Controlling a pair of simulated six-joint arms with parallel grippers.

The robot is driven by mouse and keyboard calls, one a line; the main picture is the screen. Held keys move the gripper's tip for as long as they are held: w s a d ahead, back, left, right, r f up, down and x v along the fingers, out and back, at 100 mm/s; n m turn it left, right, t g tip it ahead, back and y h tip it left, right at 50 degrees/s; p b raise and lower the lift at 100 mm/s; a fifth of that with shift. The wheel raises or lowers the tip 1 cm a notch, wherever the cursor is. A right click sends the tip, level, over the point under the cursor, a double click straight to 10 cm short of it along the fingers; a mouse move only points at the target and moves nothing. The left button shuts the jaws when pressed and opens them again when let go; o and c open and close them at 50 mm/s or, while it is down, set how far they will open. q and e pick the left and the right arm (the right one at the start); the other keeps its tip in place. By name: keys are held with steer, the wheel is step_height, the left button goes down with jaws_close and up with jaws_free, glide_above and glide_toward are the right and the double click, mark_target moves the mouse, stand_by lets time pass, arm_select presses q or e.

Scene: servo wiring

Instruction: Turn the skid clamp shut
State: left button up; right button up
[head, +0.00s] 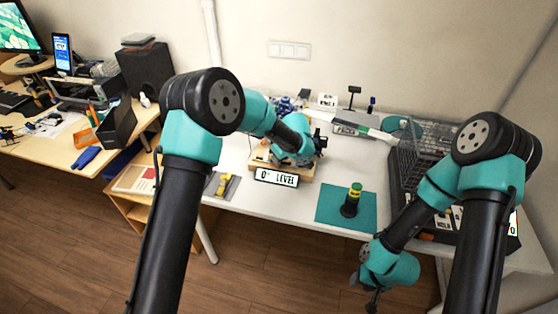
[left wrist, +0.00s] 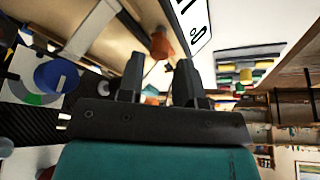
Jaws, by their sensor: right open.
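A wooden skid (head: 297,176) stands on the white table, with a "0° LEVEL" sign (head: 277,177) at its front. My left arm reaches over the skid and hides much of it. In the left wrist view the two dark fingers of my left gripper (left wrist: 160,70) are apart, with nothing seen held between them. An orange knob (left wrist: 160,44), perhaps the skid clamp, shows just beyond the fingers near the board; I cannot tell whether it is turned shut. My right gripper (head: 372,299) is open and empty, low in front of the table's edge.
A dark cylinder with a yellow-green top (head: 352,199) stands on a teal mat (head: 333,217). A yellow tool (head: 224,185) lies left of the skid. A wire basket (head: 425,145) and dark case are at the right. White table is bare between skid and mat.

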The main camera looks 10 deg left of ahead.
arm_select(q)
steer(key=shift+x, duration=1.2)
steer(key=shift+c, duration=0.5)
jaws_close()
steer(key=shift+m+t+h, duration=0.5)
steer(key=shift+m+h, duration=0.3)
steer(key=shift+m, duration=1.5)
steer(key=shift+o, duration=0.5)
jaws_free()
steer(key=shift+s, duration=0.1)
